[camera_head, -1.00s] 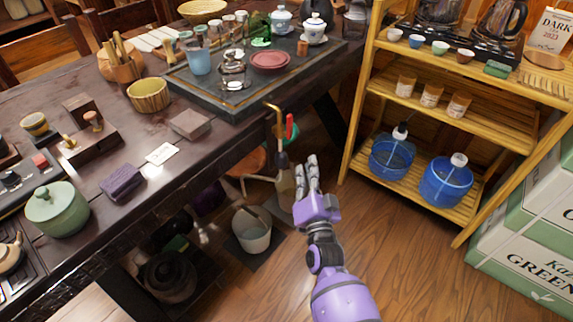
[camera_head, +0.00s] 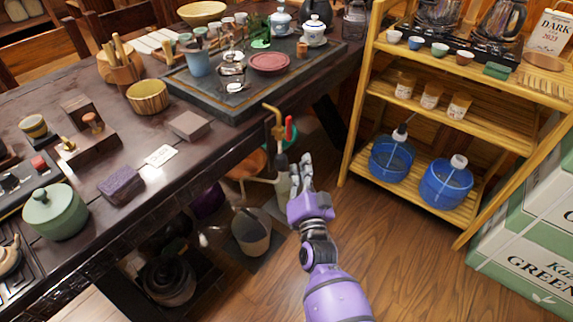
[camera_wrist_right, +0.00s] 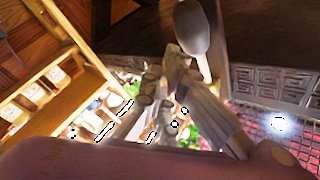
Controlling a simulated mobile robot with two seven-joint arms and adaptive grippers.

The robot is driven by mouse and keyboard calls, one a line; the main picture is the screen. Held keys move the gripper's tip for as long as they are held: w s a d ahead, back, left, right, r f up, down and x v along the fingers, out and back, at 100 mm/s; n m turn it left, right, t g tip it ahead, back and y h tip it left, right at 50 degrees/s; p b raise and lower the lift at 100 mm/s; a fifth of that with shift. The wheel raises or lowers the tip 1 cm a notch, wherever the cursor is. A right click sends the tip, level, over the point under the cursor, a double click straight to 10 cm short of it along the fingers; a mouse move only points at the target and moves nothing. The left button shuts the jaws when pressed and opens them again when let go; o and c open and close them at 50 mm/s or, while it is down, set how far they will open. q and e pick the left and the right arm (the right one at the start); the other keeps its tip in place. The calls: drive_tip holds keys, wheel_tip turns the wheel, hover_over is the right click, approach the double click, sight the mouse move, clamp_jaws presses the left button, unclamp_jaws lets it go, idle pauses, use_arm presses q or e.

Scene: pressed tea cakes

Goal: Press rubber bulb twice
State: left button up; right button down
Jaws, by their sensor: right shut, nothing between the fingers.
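My right gripper (camera_head: 301,163) is shut and empty, beside the front edge of the dark table, with its fingers pointing up and away. A curved brass tap (camera_head: 277,122) with a red handle (camera_head: 289,129) stands at that table edge, just beyond the fingertips. A grey-beige piece (camera_head: 283,180) under the tap is close to the left of the fingers; I cannot tell whether they touch. In the right wrist view, a smooth grey rounded piece (camera_wrist_right: 192,27) sits beyond the fingers (camera_wrist_right: 175,75). It may be the rubber bulb, but I cannot be sure. My left gripper is not in view.
A pale bucket (camera_head: 251,231) stands on the floor left of my right arm. A wooden rack (camera_head: 352,140) with blue water jugs (camera_head: 446,184) is at the right. Tea ware fills the table (camera_head: 225,150). Wooden floor is open at the lower right.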

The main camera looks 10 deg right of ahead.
drive_tip(key=shift+w, duration=0.1)
idle(0.7)
drive_tip(key=shift+w+a, duration=0.25)
drive_tip(key=shift+w+a, duration=0.15)
drive_tip(key=shift+w, duration=0.05)
idle(0.6)
drive_tip(key=shift+w+a, duration=0.3)
drive_tip(key=shift+w, duration=0.05)
idle(0.7)
drive_tip(key=shift+s+d+p, duration=0.3)
drive_tip(key=shift+s+d, duration=0.35)
drive_tip(key=shift+s, duration=0.25)
